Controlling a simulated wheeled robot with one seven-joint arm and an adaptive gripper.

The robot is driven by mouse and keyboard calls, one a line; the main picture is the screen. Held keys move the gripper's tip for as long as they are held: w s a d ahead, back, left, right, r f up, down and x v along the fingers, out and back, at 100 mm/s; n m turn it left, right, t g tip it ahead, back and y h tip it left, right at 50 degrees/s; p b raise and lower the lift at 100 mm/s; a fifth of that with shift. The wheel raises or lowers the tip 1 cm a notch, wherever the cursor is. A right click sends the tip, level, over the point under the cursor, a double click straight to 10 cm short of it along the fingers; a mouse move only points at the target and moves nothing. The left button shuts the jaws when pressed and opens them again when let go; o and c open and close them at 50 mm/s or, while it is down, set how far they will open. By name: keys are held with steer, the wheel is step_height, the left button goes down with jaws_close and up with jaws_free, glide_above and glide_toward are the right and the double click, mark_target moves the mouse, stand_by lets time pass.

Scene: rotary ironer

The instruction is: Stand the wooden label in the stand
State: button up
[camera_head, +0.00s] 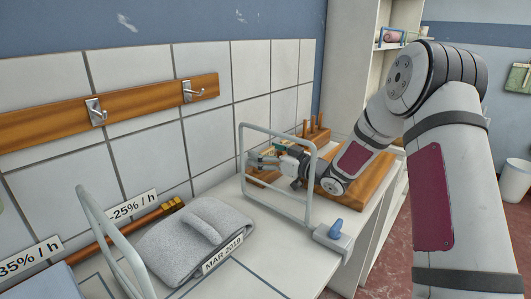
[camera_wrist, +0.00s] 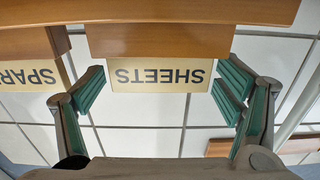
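My gripper (camera_wrist: 160,92) is open. In the wrist view its green-padded fingers stand on either side of a pale label reading SHEETS (camera_wrist: 160,76), with a gap on each side. The lettering appears upside down, and the label meets a wooden block (camera_wrist: 160,42) at the picture's top. Part of a second label, reading SPAR (camera_wrist: 32,76), shows at the left by another wooden piece. In the head view my gripper (camera_head: 264,160) is small, at the far end of the counter behind a grey frame. I cannot tell which wooden part is the stand.
The grey upright frame (camera_head: 242,185) stands close to my gripper. A wooden board (camera_head: 368,183) lies under my forearm, with a pegged wooden piece (camera_head: 316,130) behind. A folded grey cloth (camera_head: 190,240), a blue-knobbed block (camera_head: 336,238) and a hook rail (camera_head: 145,98) are nearby.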

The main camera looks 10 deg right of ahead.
steer(key=shift+s+d+r, duration=0.15)
steer(key=p+v, duration=0.1)
steer(key=v, duration=1)
steer(key=shift+s+d, duration=0.1)
steer(key=shift+s, duration=0.2)
steer(key=shift+s+d, duration=0.1)
